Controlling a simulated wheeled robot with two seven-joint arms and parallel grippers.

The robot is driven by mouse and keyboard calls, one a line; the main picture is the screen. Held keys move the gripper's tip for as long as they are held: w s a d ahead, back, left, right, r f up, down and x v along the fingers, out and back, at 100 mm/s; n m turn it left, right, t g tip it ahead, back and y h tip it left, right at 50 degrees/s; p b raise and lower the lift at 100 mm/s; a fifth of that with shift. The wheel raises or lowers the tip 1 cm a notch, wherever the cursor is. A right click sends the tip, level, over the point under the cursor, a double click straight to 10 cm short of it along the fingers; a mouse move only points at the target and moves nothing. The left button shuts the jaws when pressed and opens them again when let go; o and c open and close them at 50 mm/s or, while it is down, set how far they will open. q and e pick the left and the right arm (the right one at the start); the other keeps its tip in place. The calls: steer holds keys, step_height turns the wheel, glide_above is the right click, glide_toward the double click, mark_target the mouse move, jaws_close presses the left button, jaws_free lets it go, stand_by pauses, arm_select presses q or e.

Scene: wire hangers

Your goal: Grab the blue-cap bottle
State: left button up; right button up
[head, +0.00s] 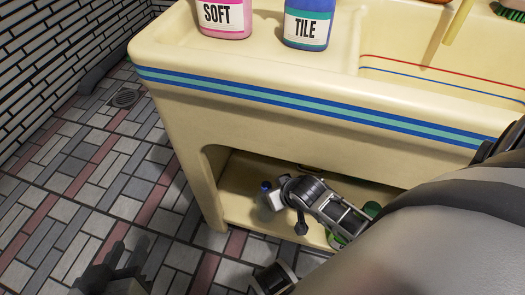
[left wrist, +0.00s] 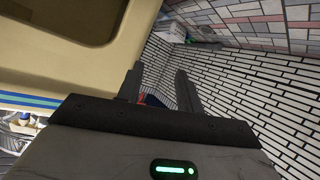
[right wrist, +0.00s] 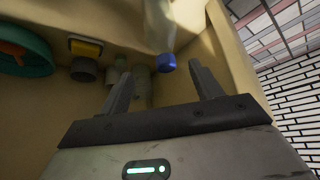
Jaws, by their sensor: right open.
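The blue-cap bottle (head: 264,206) stands at the left end of the shelf under the sink, partly covered by my right gripper (head: 284,193). In the right wrist view its blue cap (right wrist: 168,64) shows just beyond and between the fingertips, with the pale, see-through body (right wrist: 176,24) behind it. My right gripper (right wrist: 161,80) is open, its fingers on either side of the line to the cap, with nothing held. My left gripper (head: 127,257) is low at the left over the tiled floor. In the left wrist view its fingers (left wrist: 159,80) are apart and empty.
The cream sink (head: 300,122) overhangs the shelf; pink SOFT (head: 224,17) and blue TILE (head: 306,25) bottles stand on top.

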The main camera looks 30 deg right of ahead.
steer(key=b+x, duration=0.2)
steer(key=x, duration=0.4)
steer(key=shift+a+f, duration=0.1)
steer(key=shift+f, duration=0.05)
steer(key=b+x, duration=0.4)
steer(key=shift+w+a, duration=0.2)
steer(key=shift+w, duration=0.3)
steer(key=shift+w+f, duration=0.25)
arm_select(q)
steer(key=r+h, duration=0.1)
steer(key=d+r+n+t, duration=0.1)
steer(key=d+r+t+h, duration=0.1)
steer(key=shift+w+h, duration=0.25)
steer(key=shift+h, duration=0.05)
arm_select(e)
steer(key=c, duration=1.3)
steer(key=shift+c, duration=0.4)
steer(key=shift+s, duration=0.15)
jaws_close()
